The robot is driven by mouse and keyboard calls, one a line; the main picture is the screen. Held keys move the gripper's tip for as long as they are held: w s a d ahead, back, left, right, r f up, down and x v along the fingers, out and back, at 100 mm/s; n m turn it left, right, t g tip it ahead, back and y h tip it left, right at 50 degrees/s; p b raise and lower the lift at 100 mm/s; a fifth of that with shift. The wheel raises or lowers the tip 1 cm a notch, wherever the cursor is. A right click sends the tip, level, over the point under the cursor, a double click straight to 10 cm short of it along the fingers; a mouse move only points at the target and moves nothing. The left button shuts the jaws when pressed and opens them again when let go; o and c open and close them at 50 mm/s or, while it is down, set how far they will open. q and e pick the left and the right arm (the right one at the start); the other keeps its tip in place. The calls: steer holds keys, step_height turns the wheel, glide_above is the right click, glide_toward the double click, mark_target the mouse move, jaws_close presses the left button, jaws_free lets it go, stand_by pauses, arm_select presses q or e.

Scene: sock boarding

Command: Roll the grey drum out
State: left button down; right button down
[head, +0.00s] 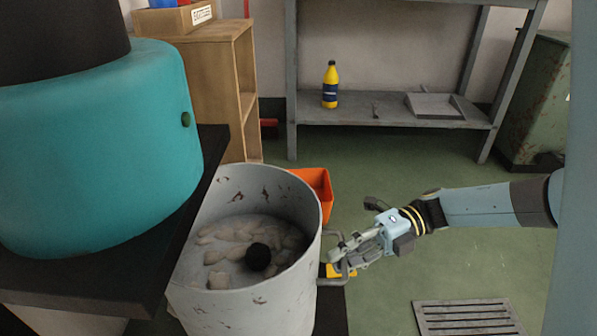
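The grey drum (299,274) stands upright at the lower middle, open at the top, with scuffed paint. Several pale, lumpy pieces (225,240) and a round black knob-like thing (258,257) show inside it. My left gripper is out of view. The drum's lower part is cut off by the picture edge.
A teal machine (95,150) on a dark slab (180,240) overhangs the drum's left side. An orange bin (317,186) sits close behind the drum. A wooden shelf (215,85) and grey bench (390,112) stand behind. Green floor (400,175) lies open to the right, with a grate (468,318).

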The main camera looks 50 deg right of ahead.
steer(key=s+d, duration=0.6)
steer(key=s, duration=0.1)
steer(key=shift+d+b, duration=0.25)
steer(key=shift+b, duration=0.2)
steer(key=shift+s+r, duration=0.1)
steer(key=c, duration=1.4)
jaws_free()
steer(key=shift+v, duration=6)
